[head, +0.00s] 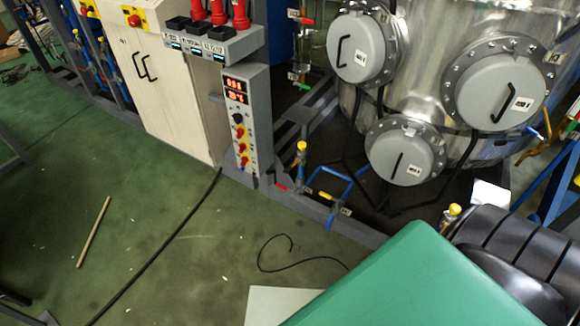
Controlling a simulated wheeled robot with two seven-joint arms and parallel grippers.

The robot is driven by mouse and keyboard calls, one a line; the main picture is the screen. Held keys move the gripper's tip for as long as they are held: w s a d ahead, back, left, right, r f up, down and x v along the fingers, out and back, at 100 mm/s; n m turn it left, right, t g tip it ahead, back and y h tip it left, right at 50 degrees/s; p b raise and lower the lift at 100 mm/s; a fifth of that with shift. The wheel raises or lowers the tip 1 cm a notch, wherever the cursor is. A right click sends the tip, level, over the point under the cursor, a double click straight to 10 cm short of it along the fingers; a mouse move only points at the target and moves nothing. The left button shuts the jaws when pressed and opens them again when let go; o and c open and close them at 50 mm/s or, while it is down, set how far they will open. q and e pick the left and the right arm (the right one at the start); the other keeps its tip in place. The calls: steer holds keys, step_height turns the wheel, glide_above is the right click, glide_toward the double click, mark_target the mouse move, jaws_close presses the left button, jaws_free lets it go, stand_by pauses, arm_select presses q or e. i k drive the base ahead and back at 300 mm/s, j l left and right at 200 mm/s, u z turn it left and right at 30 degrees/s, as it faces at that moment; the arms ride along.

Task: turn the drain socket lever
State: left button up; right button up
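Several small levers and valves sit low on the frame in front of the steel vessel. A red lever (283,187) lies near the foot of the control column. A yellow lever (326,196) is just right of it, by a blue pipe loop (345,185). A yellow-capped fitting (301,148) stands upright above them. Another yellow-capped fitting (453,212) is at the right, partly hidden behind the green panel. I cannot tell which of these is the drain socket lever; the labels are too small to read. Neither of my grippers can be made out in this view.
A large green panel (410,285) and a black ribbed object (515,255) fill the lower right. A steel vessel (440,25) with grey round covers stands behind. A white cabinet (165,95) is at upper left. A black cable (165,240) and a stick (93,232) lie on the green floor.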

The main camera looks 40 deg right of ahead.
mark_target(288, 169)
steer(key=z, duration=0.65)
steer(key=i+l+z, duration=0.15)
steer(key=i+z, duration=0.6)
steer(key=z, duration=0.2)
